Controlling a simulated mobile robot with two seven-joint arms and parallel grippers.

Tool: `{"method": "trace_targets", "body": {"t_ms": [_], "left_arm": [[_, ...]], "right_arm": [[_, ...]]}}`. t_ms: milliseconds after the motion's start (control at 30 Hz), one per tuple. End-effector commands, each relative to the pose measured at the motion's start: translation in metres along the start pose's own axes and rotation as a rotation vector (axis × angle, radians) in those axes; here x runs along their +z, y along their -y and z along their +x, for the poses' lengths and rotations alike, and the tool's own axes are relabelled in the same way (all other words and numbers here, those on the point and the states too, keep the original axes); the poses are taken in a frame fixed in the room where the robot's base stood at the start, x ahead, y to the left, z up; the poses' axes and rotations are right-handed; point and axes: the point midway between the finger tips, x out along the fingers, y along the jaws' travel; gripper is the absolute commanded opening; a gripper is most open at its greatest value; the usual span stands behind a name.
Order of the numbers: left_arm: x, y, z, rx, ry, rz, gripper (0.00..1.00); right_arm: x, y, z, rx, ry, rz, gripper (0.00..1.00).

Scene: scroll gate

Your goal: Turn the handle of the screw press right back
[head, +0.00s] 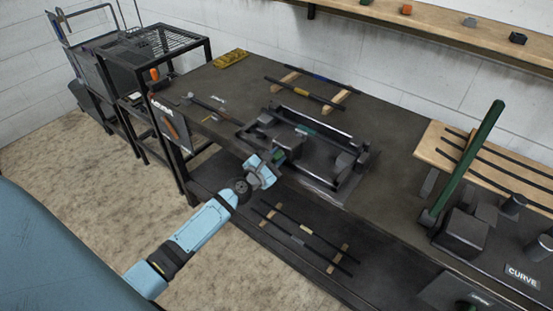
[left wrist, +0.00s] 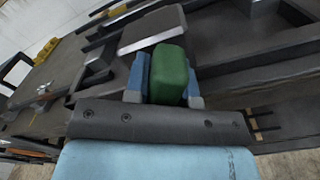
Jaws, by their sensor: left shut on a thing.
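The screw press appears to be the dark metal frame (head: 345,182) at the front edge of the workbench, in the middle of the head view. Its green handle grip (left wrist: 170,75) shows large in the left wrist view. My left gripper (head: 277,158) reaches up to the press from the lower left. In the left wrist view its blue fingers (left wrist: 165,88) are shut on the green grip, one on each side. In the head view the gripper mostly hides the grip. My right gripper is in neither view.
A tall green lever (head: 468,155) stands on the bench at right, beside a wooden board (head: 440,150) with dark rods. More rods (head: 305,92) lie on wooden strips behind the press. Rods also lie on the lower shelf (head: 305,238). A wire-topped rack (head: 165,42) stands at the far left.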

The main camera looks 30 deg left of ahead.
Motion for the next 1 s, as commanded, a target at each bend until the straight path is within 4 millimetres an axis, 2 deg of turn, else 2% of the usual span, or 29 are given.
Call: {"method": "trace_targets", "body": {"t_ms": [200, 500, 1000], "left_arm": [[0.0, -0.0015, -0.0002, 0.001, -0.001, -0.199, 0.0], [-0.0005, -0.0035, -0.0002, 0.001, -0.001, -0.407, 0.0], [-0.0018, -0.0044, -0.0003, 0.0, -0.001, -0.529, 0.0]], "right_arm": [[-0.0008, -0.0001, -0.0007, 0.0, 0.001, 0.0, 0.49], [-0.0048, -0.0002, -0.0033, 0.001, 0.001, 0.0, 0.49], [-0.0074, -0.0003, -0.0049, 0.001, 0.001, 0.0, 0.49]]}}
